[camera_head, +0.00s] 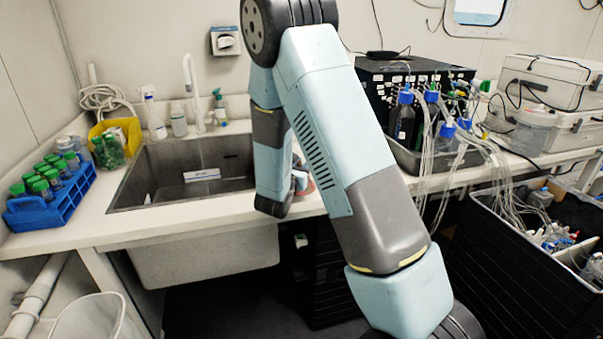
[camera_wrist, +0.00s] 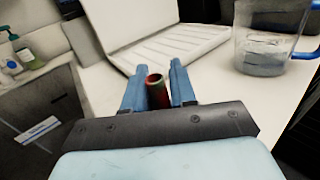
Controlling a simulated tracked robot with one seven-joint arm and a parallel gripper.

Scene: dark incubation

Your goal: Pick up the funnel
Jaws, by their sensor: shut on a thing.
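In the wrist view my gripper (camera_wrist: 161,68) has its two blue fingers on either side of a small reddish tube with a dark round open end, which I take to be the funnel (camera_wrist: 156,88). The tube's open end faces up towards the camera. The rest of the funnel is hidden by the gripper body. The fingers are shut on the tube, above or at the white counter; I cannot tell whether it touches the counter. In the head view my arm hides most of the gripper, and a small reddish patch shows by the arm at the counter's front edge.
A clear beaker or jug (camera_wrist: 268,45) stands close to the right of the gripper. A white ridged rack or panel (camera_wrist: 165,35) lies just beyond. The sink (camera_head: 185,172) is to the left, with a blue rack of green-capped bottles (camera_head: 45,205) farther left. Tubed bottles (camera_head: 405,115) stand right.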

